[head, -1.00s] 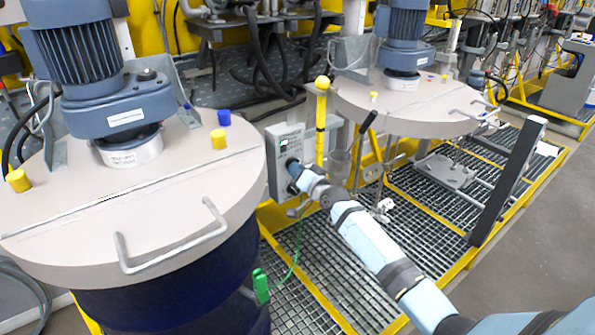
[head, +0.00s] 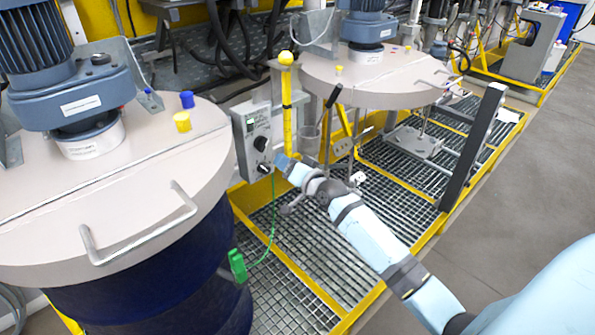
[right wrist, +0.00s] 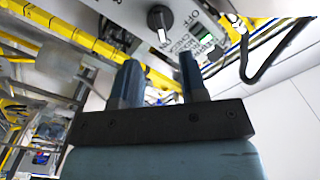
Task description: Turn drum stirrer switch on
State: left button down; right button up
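A grey switch box (head: 252,140) stands on the grating's edge beside the near drum (head: 165,270). Its face shows a black upper knob (head: 261,143) and a black lower knob (head: 264,168). My right gripper (head: 281,160) is just right of the box, close to the lower knob and apparently not holding it. In the right wrist view, its two blue fingers (right wrist: 158,68) are apart with nothing between them. A black rotary knob (right wrist: 157,20) with OFF and ON lettering lies ahead of the fingertips. My left gripper is out of view.
A yellow post (head: 287,105) stands right behind the box. A green clamp (head: 238,266) with a green cable hangs below it. A second drum lid (head: 370,80) and a dark upright bar (head: 473,148) are to the right. Grey floor (head: 500,220) is open at right.

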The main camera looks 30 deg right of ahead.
jog(key=s, duration=0.4)
jog(key=shift+s+d, duration=0.3)
jog(key=shift+s, duration=0.1)
jog(key=s+a+f+n+g+p, duration=0.2)
jog(key=s+a+f, duration=0.3)
jog(key=s, duration=0.4)
jog(key=s+a+f+n+g+p, duration=0.2)
jog(key=s+a+f+n+p, duration=0.1)
jog(key=s+a, duration=0.4)
jog(key=s+a+f+n+g+p, duration=0.2)
jog(key=s+a+f+n, duration=0.2)
jog(key=s, duration=0.9)
notch_tip(320, 180, down, 3)
jog(key=a, duration=0.2)
jog(key=shift+a+r+n+g+y+p, duration=0.2)
jog(key=shift+a+n+g+y+p, duration=0.1)
jog(key=shift+g+p, duration=0.1)
